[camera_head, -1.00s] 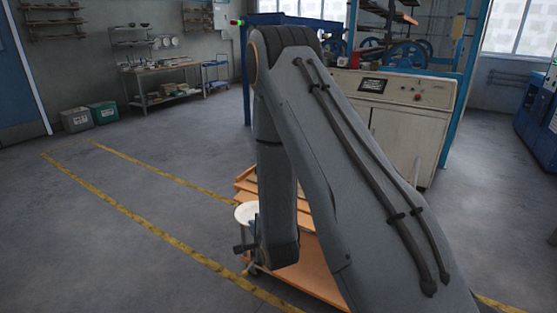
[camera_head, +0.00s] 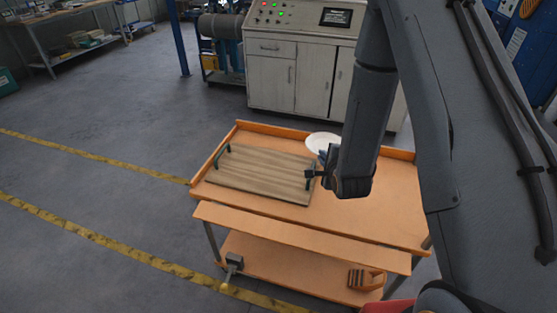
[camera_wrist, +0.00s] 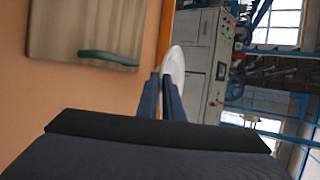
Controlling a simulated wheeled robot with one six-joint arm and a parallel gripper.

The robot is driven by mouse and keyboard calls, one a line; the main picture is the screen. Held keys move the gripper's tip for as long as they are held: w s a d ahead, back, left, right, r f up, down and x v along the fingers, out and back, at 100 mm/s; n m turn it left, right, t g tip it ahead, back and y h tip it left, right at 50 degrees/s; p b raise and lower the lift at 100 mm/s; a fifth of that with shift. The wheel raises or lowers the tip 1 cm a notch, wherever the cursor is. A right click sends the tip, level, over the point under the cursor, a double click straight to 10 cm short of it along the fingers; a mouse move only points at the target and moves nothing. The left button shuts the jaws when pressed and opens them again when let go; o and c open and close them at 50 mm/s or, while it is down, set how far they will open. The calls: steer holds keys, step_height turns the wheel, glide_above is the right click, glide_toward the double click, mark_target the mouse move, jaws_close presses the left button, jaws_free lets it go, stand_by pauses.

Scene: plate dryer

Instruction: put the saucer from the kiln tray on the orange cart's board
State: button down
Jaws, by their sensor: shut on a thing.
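A white saucer (camera_head: 322,142) shows beyond my gripper (camera_head: 324,156) in the head view, partly hidden by my wrist. In the wrist view the saucer (camera_wrist: 174,66) is seen nearly edge-on between the tips of the two blue fingers (camera_wrist: 162,88), which are shut on its rim. The saucer is over the back part of the orange cart (camera_head: 390,215). The wooden board (camera_head: 255,172) with two dark green handles lies on the cart's top, to the left of my gripper. Its bare surface also shows in the wrist view (camera_wrist: 75,30).
The cart top has a raised rim at the back (camera_head: 270,130). A pale control cabinet (camera_head: 295,75) stands behind the cart. Open floor with yellow lines lies to the left.

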steer(key=w+a+n+y+b, duration=0.4)
steer(key=a+b, duration=0.2)
steer(key=a, duration=0.2)
steer(key=n+g+y+b, duration=0.4)
steer(key=n+y+b, duration=0.1)
steer(key=b, duration=0.2)
glide_above(277, 182)
steer(key=shift+g, duration=0.3)
steer(key=shift+w+a+f, duration=0.1)
steer(key=shift+a+f, duration=0.05)
steer(key=shift+f, duration=2.45)
steer(key=shift+w+a+f, duration=0.1)
steer(key=shift+a+f, duration=0.05)
steer(key=shift+f, duration=2.4)
steer(key=c, duration=2.2)
jaws_free()
steer(key=shift+f, duration=0.1)
steer(key=shift+s+d+r, duration=0.1)
steer(key=shift+d+r, duration=0.1)
steer(key=v, duration=1.1)
steer(key=shift+s+d, duration=0.2)
